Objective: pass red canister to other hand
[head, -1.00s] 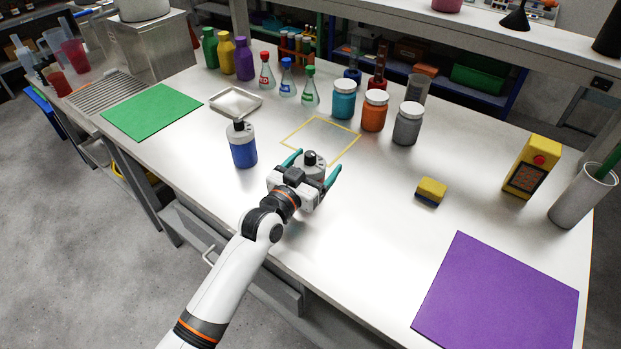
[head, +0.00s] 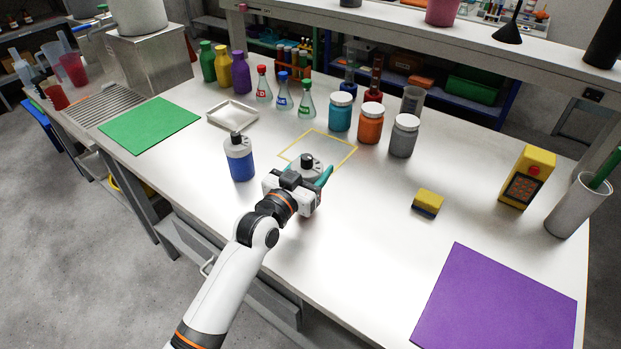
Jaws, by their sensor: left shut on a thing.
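My left gripper (head: 309,178) is shut on a canister (head: 308,162) with a grey shoulder and black cap, near the middle of the table. One teal finger shows on the right side of the canister. It looks upright, but I cannot tell whether it touches the table. A similar canister with a blue body (head: 241,162) stands to the left, apart from the gripper. My right gripper is not in view.
A yellow outlined square (head: 345,164) lies just behind the gripper. Jars (head: 371,127) and flasks (head: 306,107) stand further back. A white tray (head: 233,114) and green mat (head: 150,126) are at left. A sponge (head: 428,201) and purple mat (head: 495,305) are at right. The table front is clear.

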